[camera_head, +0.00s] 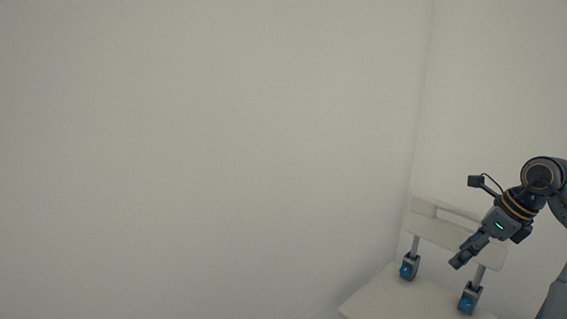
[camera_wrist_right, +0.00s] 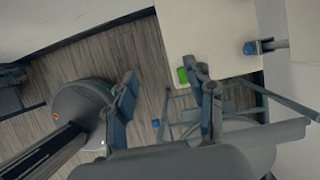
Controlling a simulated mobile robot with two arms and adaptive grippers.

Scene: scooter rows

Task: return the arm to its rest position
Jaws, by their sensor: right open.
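My right arm comes in from the right edge of the head view, bent at a dark joint. Its gripper (camera_head: 464,255) points down and to the left, in front of the backrest of a white piece of furniture. In the right wrist view the two fingers of this gripper (camera_wrist_right: 163,85) stand wide apart. My left arm and gripper do not show in the head view.
White furniture with a flat top (camera_head: 392,297) and an upright back panel (camera_head: 428,222) stands in the corner, with blue-knobbed brackets (camera_head: 409,267) joining them. A small green object (camera_wrist_right: 182,75) shows by a pale surface's edge in the wrist view. Bare walls fill the rest.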

